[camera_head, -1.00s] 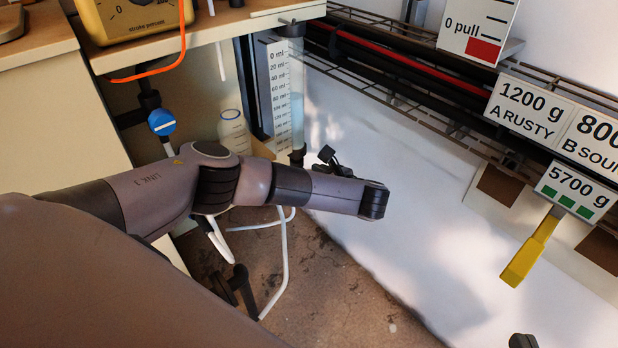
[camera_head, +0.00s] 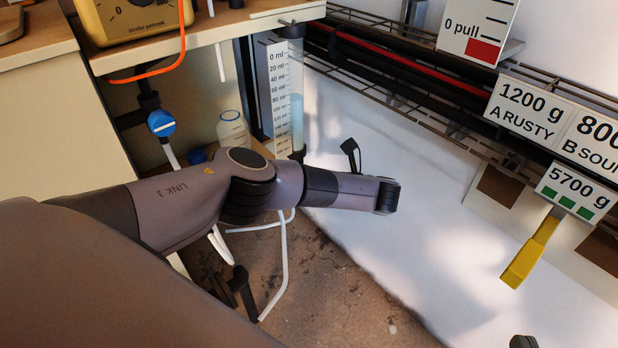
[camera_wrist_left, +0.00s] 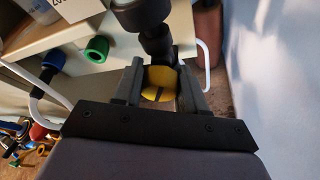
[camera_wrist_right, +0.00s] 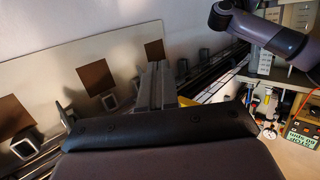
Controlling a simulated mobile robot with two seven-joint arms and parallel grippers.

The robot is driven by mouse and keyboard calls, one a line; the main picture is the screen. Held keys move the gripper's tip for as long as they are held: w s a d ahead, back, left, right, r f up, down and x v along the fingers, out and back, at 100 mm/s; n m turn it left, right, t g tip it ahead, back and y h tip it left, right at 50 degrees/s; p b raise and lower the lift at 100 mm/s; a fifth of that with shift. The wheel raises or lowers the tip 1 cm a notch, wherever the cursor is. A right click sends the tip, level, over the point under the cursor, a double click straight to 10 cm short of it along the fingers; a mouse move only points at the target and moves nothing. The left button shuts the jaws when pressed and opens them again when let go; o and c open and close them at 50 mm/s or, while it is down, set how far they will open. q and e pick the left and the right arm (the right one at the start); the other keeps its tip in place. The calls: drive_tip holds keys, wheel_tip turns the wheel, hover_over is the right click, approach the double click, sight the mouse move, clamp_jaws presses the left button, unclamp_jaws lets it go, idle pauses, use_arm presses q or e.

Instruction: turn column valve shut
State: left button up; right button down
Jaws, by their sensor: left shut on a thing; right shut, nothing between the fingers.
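The column (camera_head: 290,95), a clear tube with a millilitre scale beside it, hangs at the bench edge in the head view. My left arm covers its lower end there, and the valve is hidden. In the left wrist view the valve's yellow knob (camera_wrist_left: 161,83), with a dark slot, sits under a black fitting (camera_wrist_left: 150,30). My left gripper (camera_wrist_left: 161,75) is closed around the knob, one finger on each side. In the right wrist view my right gripper (camera_wrist_right: 158,70) is shut and empty. Only a dark tip of it (camera_head: 523,341) shows at the bottom of the head view.
White tubing (camera_head: 283,260) hangs below. A wire rack with weight signs (camera_head: 575,190) and a yellow bar (camera_head: 530,248) are at right. The white surface (camera_head: 430,220) between is mostly clear.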

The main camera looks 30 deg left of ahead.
use_arm(q)
drive_tip(key=shift+d+f, duration=0.1)
drive_tip(key=o, duration=1)
drive_tip(key=shift+p+v, duration=0.75)
drive_tip(key=shift+v, duration=2.8)
